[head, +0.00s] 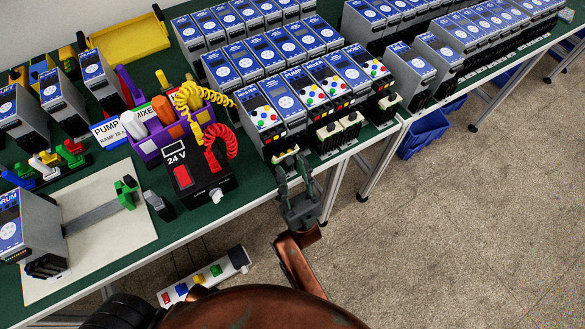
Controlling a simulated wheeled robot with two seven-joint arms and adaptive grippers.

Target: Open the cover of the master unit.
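The master unit (256,103) stands at the left end of the front row on the green table. Its blue face reads MASTER and has coloured buttons on it. It stands close beside a plain blue-faced unit (287,97) on its right. My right gripper (291,166) is just in front of and below the master unit, at the table's front edge. Its two fingers point up toward the row and look spread apart, with nothing seen between them. Whether they touch the unit's lower front is too small to tell. My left gripper is not in view.
A 24 V supply box (200,181) with red and yellow coiled leads stands left of the master unit. A purple bin (172,130) is behind it. More units fill the rows behind and right.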

